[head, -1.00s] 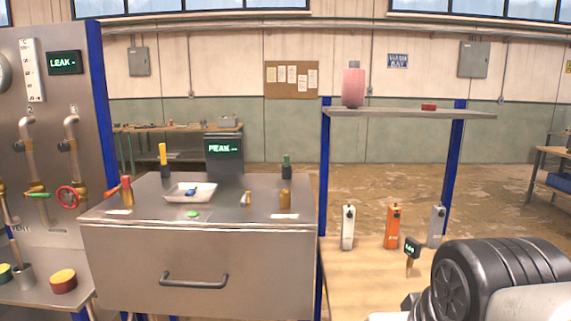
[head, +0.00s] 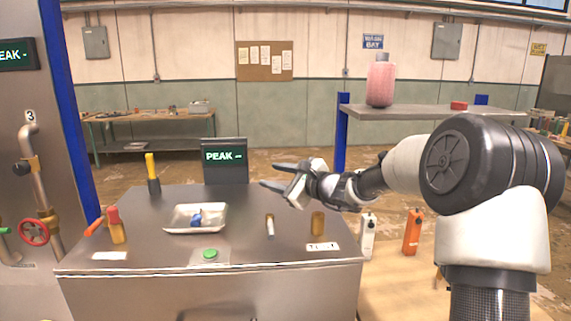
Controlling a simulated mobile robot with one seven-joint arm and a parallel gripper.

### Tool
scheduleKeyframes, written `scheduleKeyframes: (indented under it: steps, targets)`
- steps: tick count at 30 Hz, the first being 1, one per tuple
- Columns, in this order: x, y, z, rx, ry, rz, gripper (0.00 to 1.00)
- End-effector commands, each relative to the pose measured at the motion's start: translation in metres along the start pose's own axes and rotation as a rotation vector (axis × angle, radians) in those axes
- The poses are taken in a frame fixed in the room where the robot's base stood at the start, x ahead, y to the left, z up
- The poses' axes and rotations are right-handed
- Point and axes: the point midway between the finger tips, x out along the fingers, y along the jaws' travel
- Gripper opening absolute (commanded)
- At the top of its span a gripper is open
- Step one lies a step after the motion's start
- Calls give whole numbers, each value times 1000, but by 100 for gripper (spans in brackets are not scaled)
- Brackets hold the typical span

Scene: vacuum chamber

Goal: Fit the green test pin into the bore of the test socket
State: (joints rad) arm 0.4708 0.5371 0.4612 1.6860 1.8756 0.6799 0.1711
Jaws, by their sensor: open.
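My gripper (head: 272,175) is open and empty above the right half of the steel bench (head: 180,262), its fingers pointing left. No green pin shows clearly now. The green-topped dark piece seen earlier at the bench's back right is not visible, probably behind my gripper. A brass cylinder (head: 317,223) stands upright near the right edge, behind a white label too blurred to read surely. It may be the test socket, but I cannot see a bore. A small silver and brass piece (head: 269,226) stands to its left.
A white tray (head: 181,229) holds a blue part (head: 196,217). A green button (head: 209,254) is at the front. Yellow-handled (head: 152,172) and red-topped (head: 116,225) pieces stand left. A display (head: 225,160) rises behind. A shelf (head: 430,113) is at right.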

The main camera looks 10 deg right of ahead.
Motion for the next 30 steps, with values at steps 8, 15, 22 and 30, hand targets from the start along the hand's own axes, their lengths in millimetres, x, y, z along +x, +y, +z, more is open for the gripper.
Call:
scheduleKeyframes:
  steps: [8, 15, 22, 30]
  targets:
    - [4, -94, -101, 560, -31, -335, 41]
    - [19, -110, -117, 631, -36, -378, 41]
    - [46, -121, -119, 630, -36, -376, 41]
    - [71, -130, -123, 627, -35, -375, 41]
